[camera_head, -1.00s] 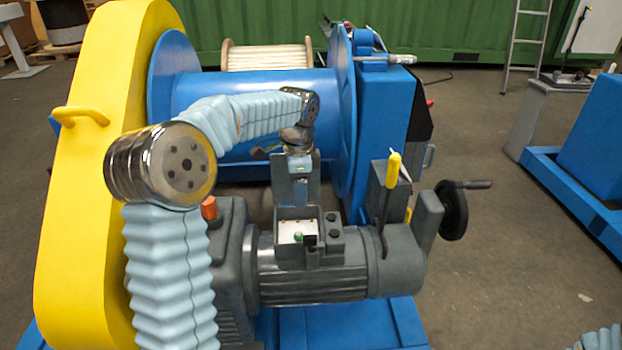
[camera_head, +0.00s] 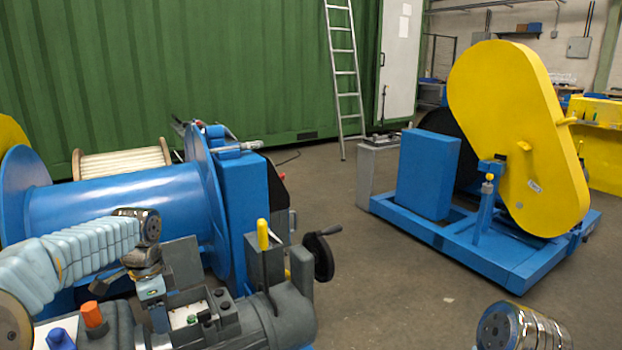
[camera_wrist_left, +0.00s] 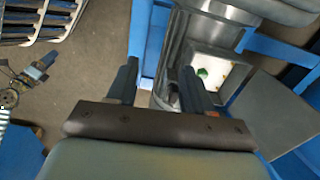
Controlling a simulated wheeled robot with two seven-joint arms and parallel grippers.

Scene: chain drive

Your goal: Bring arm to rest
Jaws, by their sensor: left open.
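My left arm comes in from the left, and its left gripper (camera_head: 158,318) points down over the grey motor (camera_head: 270,320). In the left wrist view the two dark fingers of this gripper (camera_wrist_left: 158,85) stand apart with nothing held between them. The motor's open terminal box (camera_head: 203,314), with a pale inside and a small green part, is just right of the gripper. The box also shows beside the right finger in the left wrist view (camera_wrist_left: 222,72). A metallic joint of my right arm shows at the bottom right; the right gripper is out of view.
A blue cable drum (camera_head: 115,200) stands behind the motor. A yellow-handled tool (camera_head: 263,238) and a black handwheel (camera_head: 320,257) rise at the motor's right. A blue machine with a yellow guard (camera_head: 515,135) stands farther right. Open floor (camera_head: 400,285) lies between.

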